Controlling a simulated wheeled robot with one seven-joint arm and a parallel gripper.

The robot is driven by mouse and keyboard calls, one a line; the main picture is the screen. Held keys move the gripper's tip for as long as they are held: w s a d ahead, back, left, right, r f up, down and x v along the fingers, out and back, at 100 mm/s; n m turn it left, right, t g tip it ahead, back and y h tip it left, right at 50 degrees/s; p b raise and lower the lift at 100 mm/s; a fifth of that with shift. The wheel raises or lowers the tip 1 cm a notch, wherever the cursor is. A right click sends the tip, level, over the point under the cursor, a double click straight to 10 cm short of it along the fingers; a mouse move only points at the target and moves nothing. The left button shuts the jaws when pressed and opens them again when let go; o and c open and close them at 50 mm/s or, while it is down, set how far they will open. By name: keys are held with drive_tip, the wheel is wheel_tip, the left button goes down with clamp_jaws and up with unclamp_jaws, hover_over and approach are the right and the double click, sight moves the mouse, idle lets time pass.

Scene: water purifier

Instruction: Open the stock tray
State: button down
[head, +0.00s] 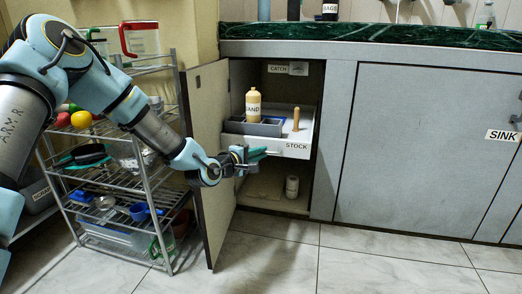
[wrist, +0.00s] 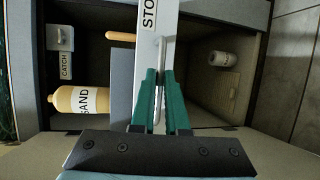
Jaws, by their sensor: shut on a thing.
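The white stock tray (head: 306,133) sits inside the open cabinet, its front labelled STOCK and lying near the cabinet opening. In the wrist view its front panel (wrist: 168,16) carries a metal bar handle (wrist: 159,50). My gripper (head: 262,153) is at the tray front, left of the STOCK label. In the wrist view the green fingers of my gripper (wrist: 161,78) are shut on the handle, one on each side. The fingers partly hide the handle. I cannot tell exactly how far out the tray is.
The tray bears a grey box (head: 238,127), a SAND bottle (head: 253,104) and a wooden peg (head: 296,119). A cabinet door (head: 208,130) stands open beside my arm. A wire rack (head: 150,190) is left of it. A roll (head: 292,187) stands below. The floor in front is clear.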

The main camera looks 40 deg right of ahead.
drive_tip(key=s+a, duration=0.1)
drive_tip(key=s+a+p, duration=0.1)
drive_tip(key=a, duration=0.1)
drive_tip(key=s+a+f+p, duration=0.1)
drive_tip(key=a, duration=0.1)
drive_tip(key=c, duration=0.9)
unclamp_jaws()
drive_tip(key=shift+d, duration=0.15)
drive_tip(key=shift+r, duration=0.2)
drive_tip(key=p+v, duration=0.3)
drive_tip(key=v, duration=0.7)
drive_tip(key=shift+a+r+p, duration=0.15)
drive_tip(key=shift+a+p, duration=0.15)
drive_tip(key=shift+a, duration=0.05)
